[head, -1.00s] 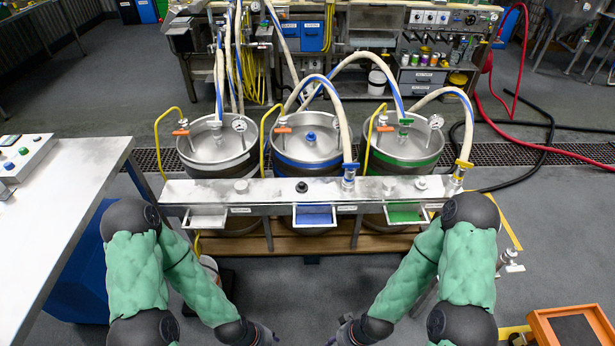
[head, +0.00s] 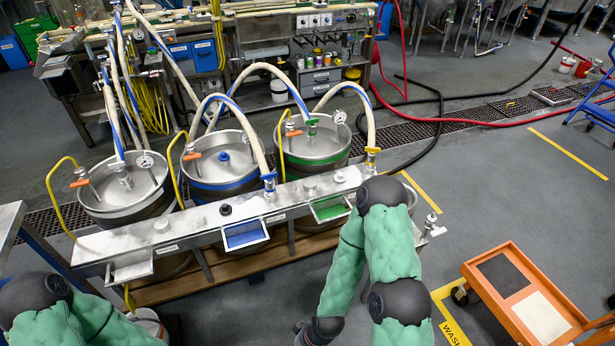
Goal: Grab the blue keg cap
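A small blue cap (head: 223,157) sits on the lid of the middle, blue-banded keg (head: 222,178). Nothing holds it. My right arm comes in from the right, in front of the green-banded keg. Its gripper (head: 303,335) is only partly in view at the bottom edge, well apart from the blue cap, and its fingers are too cut off to read. My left arm shows only at the bottom left corner; its gripper is out of view.
A metal rail bench (head: 190,228) with knobs and blue and green trays stands between me and the kegs. Hoses arch over the kegs. A white-banded keg (head: 125,190) is left, a green-banded keg (head: 318,150) right.

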